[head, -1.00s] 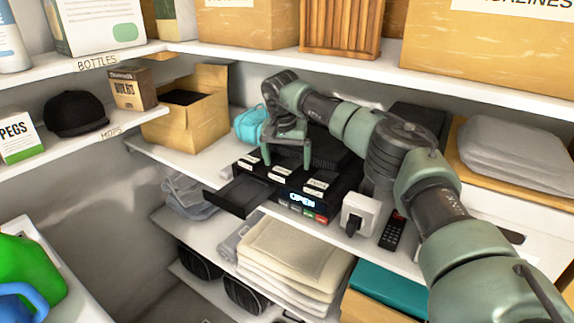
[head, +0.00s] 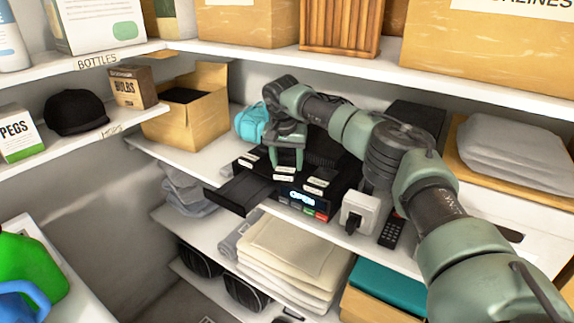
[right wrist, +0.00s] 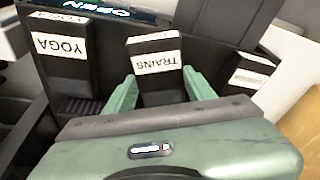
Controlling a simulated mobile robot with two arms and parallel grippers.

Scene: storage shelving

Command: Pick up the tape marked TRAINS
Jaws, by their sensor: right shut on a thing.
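The tape marked TRAINS (right wrist: 158,64) is a black cassette with a white label, upside down in the right wrist view. It is the middle one of three tapes on top of the black player, and its label also shows in the head view (head: 286,174). My right gripper (head: 286,167) is shut on this tape. Its green fingers (right wrist: 160,95) stand on either side of the cassette in the right wrist view. The tape is still at the player top, and its underside is hidden. My left gripper is not in view.
The tape marked YOGA (right wrist: 62,47) and another tape (right wrist: 246,72) flank it closely. The player (head: 302,200) shows OPEN, with its tray (head: 238,195) out. A white socket box (head: 359,212) and a remote (head: 391,232) lie to the right. A shelf (head: 400,74) runs above.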

